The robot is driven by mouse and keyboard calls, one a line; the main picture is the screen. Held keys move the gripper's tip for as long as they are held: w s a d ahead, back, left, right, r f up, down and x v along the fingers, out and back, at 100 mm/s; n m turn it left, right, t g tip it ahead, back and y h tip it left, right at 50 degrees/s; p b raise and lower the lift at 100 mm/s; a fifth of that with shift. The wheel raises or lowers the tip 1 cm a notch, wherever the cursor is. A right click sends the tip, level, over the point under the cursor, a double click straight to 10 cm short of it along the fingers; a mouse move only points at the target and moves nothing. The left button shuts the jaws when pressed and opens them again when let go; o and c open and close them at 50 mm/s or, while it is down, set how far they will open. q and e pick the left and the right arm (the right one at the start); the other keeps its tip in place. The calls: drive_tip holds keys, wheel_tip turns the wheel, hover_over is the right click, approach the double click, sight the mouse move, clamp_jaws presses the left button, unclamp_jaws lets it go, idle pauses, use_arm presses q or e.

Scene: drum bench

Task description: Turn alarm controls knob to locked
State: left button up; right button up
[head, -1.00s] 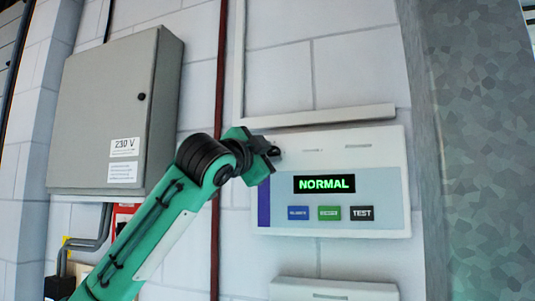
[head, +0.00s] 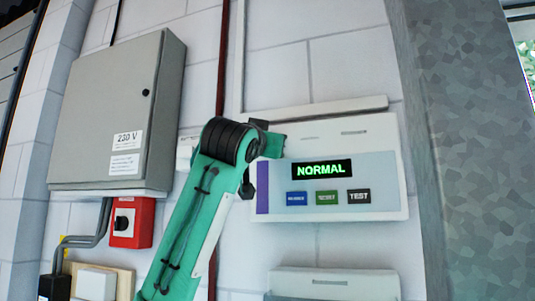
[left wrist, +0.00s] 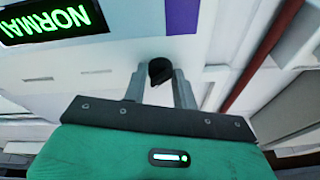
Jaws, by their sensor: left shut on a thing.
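The white alarm control panel (head: 381,145) is on the wall in the head view. Its display (head: 322,169) reads NORMAL in green, and part of it shows in the left wrist view (left wrist: 45,22). The black knob (left wrist: 160,70) is at the panel's upper left, between the two grey fingers of my left gripper (left wrist: 158,82), which is shut on it. In the head view my left wrist hides the knob and the fingertips. The knob's pointer and markings cannot be read. My right gripper is not in view.
Blue, green and black buttons (head: 327,198) sit under the display. A grey 230 V cabinet (head: 105,100) and a red box with a black knob (head: 132,222) are at left. Dark red pipe (head: 222,50) runs behind my arm. Another white unit (head: 335,282) is below the panel.

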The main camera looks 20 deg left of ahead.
use_arm(q)
drive_tip(key=n+y+b, duration=0.1)
drive_tip(key=n, duration=0.2)
drive_tip(key=n+g+y, duration=0.1)
drive_tip(key=n+y, duration=0.1)
drive_tip(key=n, duration=0.2)
drive_tip(key=n+y+b, duration=0.1)
drive_tip(key=n, duration=0.3)
drive_tip(key=shift+d+r+b, duration=0.15)
drive_tip(key=shift+d+b, duration=0.1)
drive_tip(key=shift+b, duration=0.05)
drive_tip(key=shift+n, duration=0.5)
drive_tip(key=o, duration=0.7)
